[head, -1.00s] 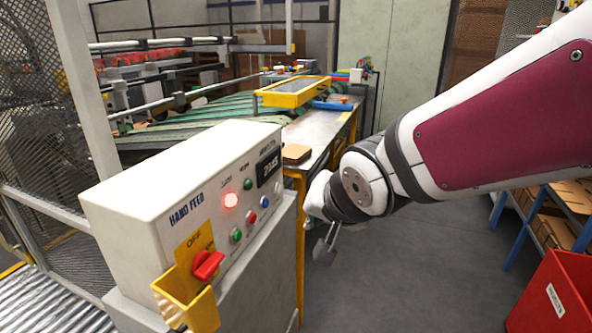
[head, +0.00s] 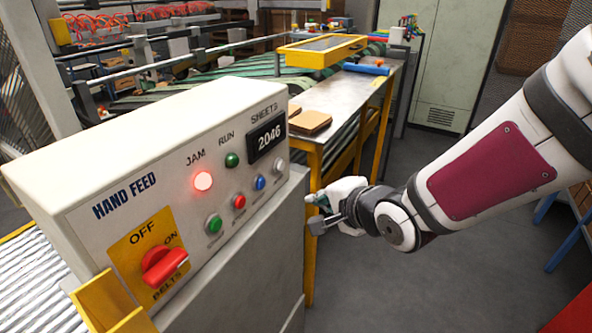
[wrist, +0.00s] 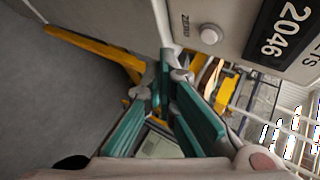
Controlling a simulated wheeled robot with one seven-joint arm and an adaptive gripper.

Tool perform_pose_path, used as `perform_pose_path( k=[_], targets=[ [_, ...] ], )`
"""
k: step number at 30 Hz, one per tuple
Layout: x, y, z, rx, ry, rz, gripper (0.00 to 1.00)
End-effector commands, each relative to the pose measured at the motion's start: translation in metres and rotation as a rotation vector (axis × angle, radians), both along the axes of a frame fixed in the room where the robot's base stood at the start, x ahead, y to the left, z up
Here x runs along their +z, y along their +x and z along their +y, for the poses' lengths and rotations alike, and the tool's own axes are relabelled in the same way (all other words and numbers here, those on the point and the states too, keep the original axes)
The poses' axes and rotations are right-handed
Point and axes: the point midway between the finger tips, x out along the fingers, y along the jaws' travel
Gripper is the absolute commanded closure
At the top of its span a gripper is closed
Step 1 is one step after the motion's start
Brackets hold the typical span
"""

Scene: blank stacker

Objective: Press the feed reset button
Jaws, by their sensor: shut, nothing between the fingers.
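The white HAND FEED control box (head: 150,140) carries a row of push buttons: green (head: 214,224), red (head: 239,201), blue (head: 259,182) and white (head: 279,164). The head view is too small for me to read which is the feed reset. In the wrist view the white button (wrist: 210,34) has the label ZERO beside it. My gripper (head: 318,216) is shut and empty, to the right of the box and apart from the buttons. The wrist view shows its green-padded fingers (wrist: 174,76) together, just below the white button in the picture. The blue button is not in the wrist view.
The red JAM lamp (head: 203,181) glows; the green RUN lamp (head: 231,159) looks unlit. The counter display (head: 267,138) reads 2046. A red OFF/ON belts switch (head: 164,266) protrudes at the lower left. A table (head: 340,95) stands behind my gripper. Grey floor lies open below my arm.

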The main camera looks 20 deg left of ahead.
Motion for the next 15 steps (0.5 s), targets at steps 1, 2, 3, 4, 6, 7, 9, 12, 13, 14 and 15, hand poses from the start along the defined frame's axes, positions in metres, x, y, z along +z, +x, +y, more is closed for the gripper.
perform_pose_path(
  k=[1, 2, 3, 4, 6, 7, 9, 12, 13, 14, 15],
  targets=[
    [0.000, 0.000, 0.000, -0.001, 0.000, 0.000, 1.00],
    [0.000, 0.000, 0.000, -0.001, -0.001, 0.000, 1.00],
    [0.000, 0.000, 0.000, 0.000, -0.002, -0.001, 1.00],
    [0.000, 0.000, 0.001, 0.000, -0.002, -0.001, 1.00],
    [-0.001, 0.001, 0.004, 0.002, -0.002, -0.002, 1.00],
    [-0.001, 0.001, 0.006, 0.003, -0.002, -0.002, 1.00],
    [-0.001, 0.002, 0.012, 0.002, -0.002, -0.001, 1.00],
    [-0.002, 0.003, 0.024, 0.003, -0.002, -0.002, 1.00],
    [-0.002, 0.003, 0.028, 0.004, -0.002, -0.002, 1.00],
    [-0.002, 0.003, 0.032, 0.004, -0.002, -0.002, 1.00],
    [-0.001, 0.002, 0.038, 0.004, -0.002, 0.000, 1.00]
  ],
)
